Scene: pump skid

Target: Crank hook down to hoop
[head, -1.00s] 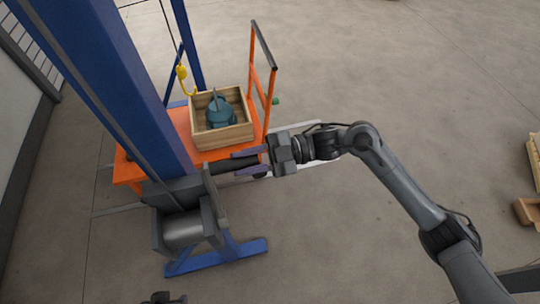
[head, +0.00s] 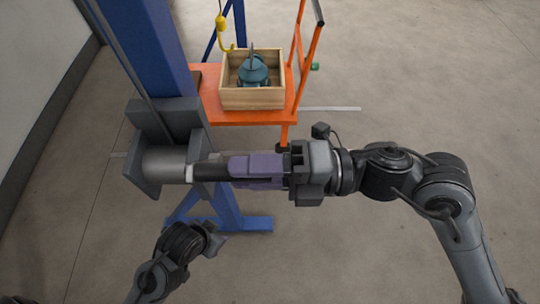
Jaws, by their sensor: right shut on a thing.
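The yellow hook (head: 225,34) hangs above the back left of an open wooden crate (head: 252,98). In the crate sits a blue-green pump (head: 252,73) with an upright hoop (head: 252,52) on top. The hook is to the left of the hoop and apart from it. The winch drum (head: 165,164) is on the blue post, with a dark crank handle (head: 212,171) reaching right. My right gripper (head: 240,169) is shut on the handle, its purple fingers covering the handle's outer part. My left gripper (head: 212,244) is low at the left, its fingers not clear.
The crate stands on an orange cart (head: 213,100) with an upright orange handle frame (head: 306,70). The blue post (head: 150,60) rises at the left, with a blue foot (head: 245,224) below. The concrete floor at the right is clear beyond my arm.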

